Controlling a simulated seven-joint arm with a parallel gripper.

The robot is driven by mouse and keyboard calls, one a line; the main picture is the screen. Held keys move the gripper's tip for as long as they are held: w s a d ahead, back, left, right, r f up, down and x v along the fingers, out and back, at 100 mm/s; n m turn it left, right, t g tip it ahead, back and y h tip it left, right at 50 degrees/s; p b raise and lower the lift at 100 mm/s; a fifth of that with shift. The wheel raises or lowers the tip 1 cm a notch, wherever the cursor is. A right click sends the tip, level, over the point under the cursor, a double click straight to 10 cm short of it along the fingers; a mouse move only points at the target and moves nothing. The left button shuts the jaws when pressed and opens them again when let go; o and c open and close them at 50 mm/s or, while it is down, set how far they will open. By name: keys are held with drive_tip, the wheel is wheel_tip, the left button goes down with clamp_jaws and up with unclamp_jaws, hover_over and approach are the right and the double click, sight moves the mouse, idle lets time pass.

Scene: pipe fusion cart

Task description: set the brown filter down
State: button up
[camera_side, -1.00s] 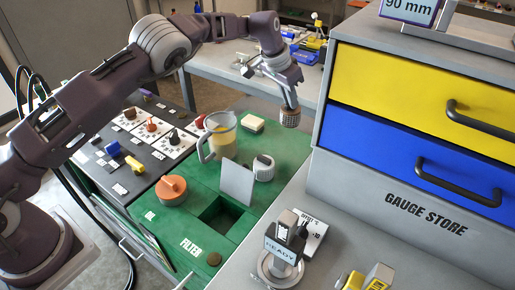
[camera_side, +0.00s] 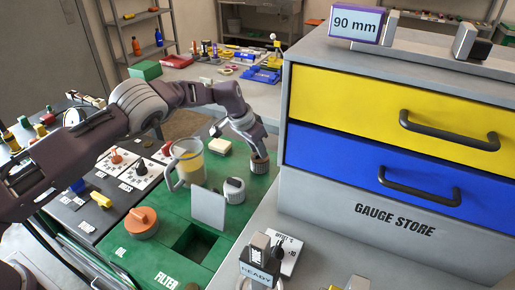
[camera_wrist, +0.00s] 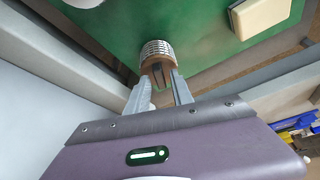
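The brown filter (camera_side: 259,163), with a ribbed silvery end, is at the lower tip of my gripper (camera_side: 254,146) in the side view. It is over the far right part of the green cart top (camera_side: 163,252), close to the grey cabinet; whether it touches the top I cannot tell. In the wrist view the filter (camera_wrist: 157,60) sits between the two fingertips of my gripper (camera_wrist: 160,82), which close on its brown part, with its ribbed end away from me against the green. A square opening (camera_side: 196,243) lies in the green top near the FILTER label.
A pale block (camera_side: 219,147), a clear jug of yellow liquid (camera_side: 188,160), a white-grey cap (camera_side: 234,190), an upright grey plate (camera_side: 208,208) and an orange knob (camera_side: 141,222) stand on the green top. The grey gauge cabinet (camera_side: 375,215) rises close on the right.

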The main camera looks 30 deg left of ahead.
idle(0.3)
drive_tip(key=v, duration=1.2)
drive_tip(key=shift+r, duration=0.15)
drive_tip(key=s+a+r+n, duration=0.2)
drive_tip(key=s+r, duration=0.8)
drive_tip(key=s, duration=0.1)
drive_tip(key=s+a+r+n, duration=0.1)
drive_tip(key=s+a+r, duration=0.2)
drive_tip(key=s+r, duration=0.65)
drive_tip(key=s+a+f+y, duration=0.1)
drive_tip(key=s+f, duration=0.1)
drive_tip(key=s, duration=1)
drive_tip(key=s+a+f+n+t, duration=0.1)
drive_tip(key=s+f, duration=0.1)
drive_tip(key=s, duration=1)
drive_tip(key=shift+s+a+n+y, duration=0.3)
drive_tip(key=shift+s+a+y, duration=0.05)
drive_tip(key=shift+y, duration=0.05)
